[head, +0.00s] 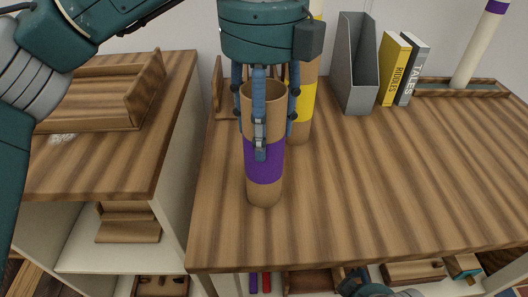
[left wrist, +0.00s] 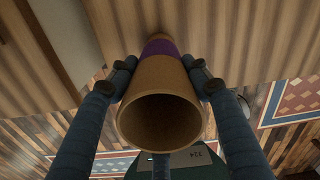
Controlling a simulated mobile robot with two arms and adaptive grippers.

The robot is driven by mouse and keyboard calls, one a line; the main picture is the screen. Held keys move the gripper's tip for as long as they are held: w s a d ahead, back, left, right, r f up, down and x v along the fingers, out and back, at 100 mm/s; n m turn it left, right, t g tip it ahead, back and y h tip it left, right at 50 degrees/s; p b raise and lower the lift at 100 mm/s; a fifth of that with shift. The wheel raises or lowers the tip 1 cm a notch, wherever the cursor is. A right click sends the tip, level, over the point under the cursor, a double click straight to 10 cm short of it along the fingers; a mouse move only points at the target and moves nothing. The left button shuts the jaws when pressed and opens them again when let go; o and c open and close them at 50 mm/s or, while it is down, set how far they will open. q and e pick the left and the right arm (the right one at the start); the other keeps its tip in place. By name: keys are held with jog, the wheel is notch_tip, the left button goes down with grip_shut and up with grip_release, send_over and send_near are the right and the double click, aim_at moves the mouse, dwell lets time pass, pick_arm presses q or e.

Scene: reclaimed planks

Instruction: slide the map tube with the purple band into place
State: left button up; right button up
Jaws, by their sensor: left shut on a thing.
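The brown map tube with the purple band (head: 264,168) is upright over the plank counter (head: 350,190), its open end up. My left gripper (head: 262,125) comes down from above, with its fingers shut around the tube's upper part. The tube's open mouth and purple band also show between the fingers in the left wrist view (left wrist: 165,85). I cannot tell whether the tube's foot touches the counter. Part of what seems to be my right gripper (head: 360,282) shows at the bottom edge; its jaws are not clear.
A yellow-banded tube (head: 301,105) stands close behind. A grey file holder (head: 357,70), a yellow book (head: 393,68) and a grey book (head: 411,70) are at the back. A cream tube (head: 477,50) with a purple band stands in a wooden tray (head: 440,90). The counter's right middle is clear.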

pick_arm(q)
jog(key=w+a, duration=0.1)
jog(key=w, duration=0.7)
jog(key=w+a, duration=0.2)
jog(key=w, duration=0.7)
jog(key=shift+a, duration=0.3)
dwell(0.8)
jog(key=o, duration=1.5)
jog(key=shift+c, duration=0.2)
